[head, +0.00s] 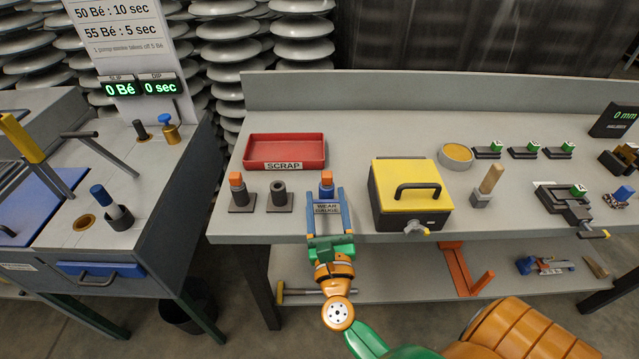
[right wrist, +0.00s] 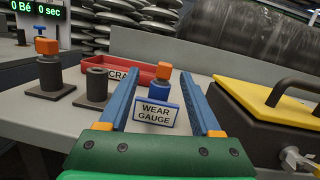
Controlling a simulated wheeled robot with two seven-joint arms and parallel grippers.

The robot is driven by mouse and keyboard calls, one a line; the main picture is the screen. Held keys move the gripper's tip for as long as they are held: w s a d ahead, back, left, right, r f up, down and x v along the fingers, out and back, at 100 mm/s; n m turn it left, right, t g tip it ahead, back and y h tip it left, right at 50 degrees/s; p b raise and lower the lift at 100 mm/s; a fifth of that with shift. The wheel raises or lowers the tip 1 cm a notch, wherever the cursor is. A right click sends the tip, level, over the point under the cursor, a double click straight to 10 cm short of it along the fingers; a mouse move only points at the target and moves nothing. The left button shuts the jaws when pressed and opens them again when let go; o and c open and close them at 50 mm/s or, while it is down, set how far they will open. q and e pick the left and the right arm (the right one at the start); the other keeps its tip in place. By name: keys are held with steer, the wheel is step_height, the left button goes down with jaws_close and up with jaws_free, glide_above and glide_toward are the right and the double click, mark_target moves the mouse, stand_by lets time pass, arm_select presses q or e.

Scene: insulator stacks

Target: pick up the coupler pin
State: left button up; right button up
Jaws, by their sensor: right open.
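Nothing is labelled as the coupler pin, so I cannot tell for certain which piece it is. One orange-topped pin (head: 326,178) with a blue body stands behind the wear gauge sign (head: 327,209); it also shows in the right wrist view (right wrist: 163,77). Another orange-topped pin (head: 236,180) stands in a dark stand to the left. My right gripper (head: 325,191) is open. Its blue fingers reach over the table's front edge, on either side of the sign and the pin behind it, with nothing gripped. My left gripper is not in view.
An empty dark stand (head: 279,197) is left of the right gripper. A red scrap tray (head: 285,151) lies behind. A yellow-lidded box (head: 404,178) stands close on the right. The grey table (head: 360,125) is clear toward the back.

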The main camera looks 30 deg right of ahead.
mark_target(327, 179)
steer(key=shift+d+m+g+h, duration=0.15)
steer(key=shift+d+m+h, duration=0.15)
steer(key=shift+m, duration=0.25)
steer(key=shift+d+m+g+h, duration=0.15)
steer(key=shift+m+h, duration=0.15)
steer(key=shift+m, duration=0.25)
steer(key=p+x, duration=0.2)
steer(key=x, duration=0.5)
steer(key=shift+a+f, duration=0.15)
steer(key=shift+a, duration=0.1)
steer(key=shift+c, duration=0.9)
jaws_close()
